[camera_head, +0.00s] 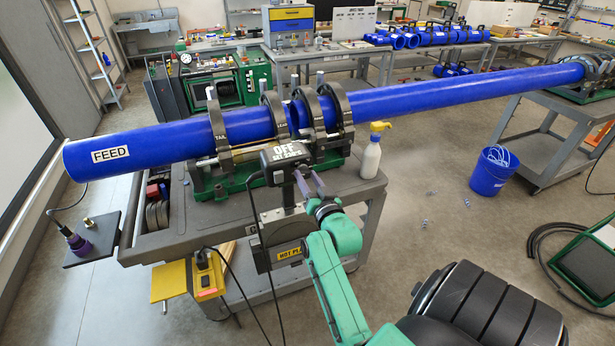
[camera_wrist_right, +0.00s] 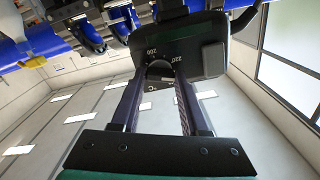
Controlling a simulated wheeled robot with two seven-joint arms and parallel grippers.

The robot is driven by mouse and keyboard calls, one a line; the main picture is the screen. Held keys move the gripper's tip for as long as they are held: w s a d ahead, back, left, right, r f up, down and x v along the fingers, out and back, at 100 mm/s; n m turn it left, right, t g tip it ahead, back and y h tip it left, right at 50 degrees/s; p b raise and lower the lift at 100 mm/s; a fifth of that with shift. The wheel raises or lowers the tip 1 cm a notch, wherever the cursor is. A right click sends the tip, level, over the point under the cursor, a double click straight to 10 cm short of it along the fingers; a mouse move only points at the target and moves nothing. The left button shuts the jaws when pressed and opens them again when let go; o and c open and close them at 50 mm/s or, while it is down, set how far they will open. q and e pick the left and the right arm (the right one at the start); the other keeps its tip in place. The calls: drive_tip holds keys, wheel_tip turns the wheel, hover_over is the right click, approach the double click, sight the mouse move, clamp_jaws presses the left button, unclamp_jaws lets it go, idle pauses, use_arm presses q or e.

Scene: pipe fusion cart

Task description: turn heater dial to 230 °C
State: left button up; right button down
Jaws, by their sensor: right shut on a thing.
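The heater's control box (camera_head: 284,154) is black and stands at the front of the cart. Its overhead label reads "OFF" with a "SET" line too small to read surely. My right gripper (camera_head: 304,184) is at the box's near face. In the right wrist view, the heater box (camera_wrist_right: 205,50) fills the top middle, with "200", "220" and "°C" marks around the heater dial (camera_wrist_right: 159,72). The right gripper's two fingers (camera_wrist_right: 160,82) reach up on both sides of the dial, shut on it. The fingers partly hide the dial and its pointer. My left gripper is out of view.
A spray bottle (camera_head: 371,158) stands right of the box. A yellow control box (camera_head: 208,275) and dark cables hang at the cart's front.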

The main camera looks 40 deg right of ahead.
idle(0.5)
drive_tip(key=shift+c, duration=2)
unclamp_jaws()
